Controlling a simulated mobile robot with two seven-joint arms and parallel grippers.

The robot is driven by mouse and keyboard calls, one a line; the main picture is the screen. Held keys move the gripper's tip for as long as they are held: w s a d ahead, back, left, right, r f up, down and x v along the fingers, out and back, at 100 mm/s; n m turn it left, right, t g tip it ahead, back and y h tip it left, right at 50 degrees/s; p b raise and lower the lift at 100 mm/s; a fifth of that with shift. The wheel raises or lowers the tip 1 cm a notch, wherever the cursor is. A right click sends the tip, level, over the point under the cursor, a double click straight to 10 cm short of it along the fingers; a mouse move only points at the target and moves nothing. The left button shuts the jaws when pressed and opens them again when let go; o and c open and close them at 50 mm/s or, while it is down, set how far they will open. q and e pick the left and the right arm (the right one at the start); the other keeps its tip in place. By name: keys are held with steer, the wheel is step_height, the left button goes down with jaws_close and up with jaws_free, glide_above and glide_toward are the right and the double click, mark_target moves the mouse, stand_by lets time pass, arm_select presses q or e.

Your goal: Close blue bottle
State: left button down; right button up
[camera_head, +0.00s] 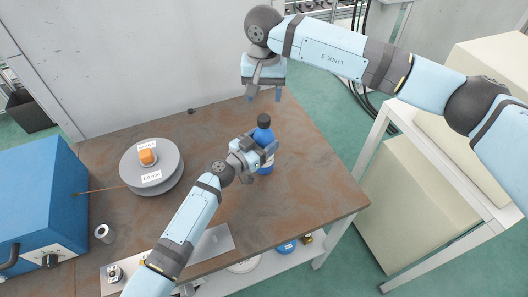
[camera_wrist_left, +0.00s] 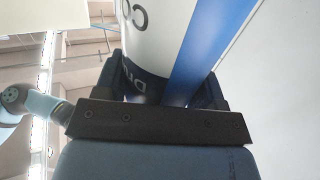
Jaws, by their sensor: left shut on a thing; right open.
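A blue bottle (camera_head: 265,135) with a dark cap (camera_head: 264,120) stands upright on the brown table, near its right side. My left gripper (camera_head: 263,154) is shut around the bottle's body from the left. In the left wrist view the bottle's white and blue label (camera_wrist_left: 170,40) fills the space between the fingers (camera_wrist_left: 165,95). My right gripper (camera_head: 264,95) is open and empty, pointing down above and behind the bottle, apart from the cap. The cap is on top of the bottle; whether it is tight cannot be told.
A grey spool (camera_head: 172,181) with an orange centre lies on the table (camera_head: 300,190) at left, beside a blue machine (camera_head: 40,215). A small grey cylinder (camera_head: 103,234) stands near it. A white frame table (camera_head: 350,250) and beige boxes are at right.

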mark_target(264, 118)
steer(key=m, duration=0.8)
steer(key=shift+m, duration=0.3)
steer(key=shift+f, duration=0.1)
steer(key=shift+f, duration=3.9)
steer(key=shift+c, duration=0.5)
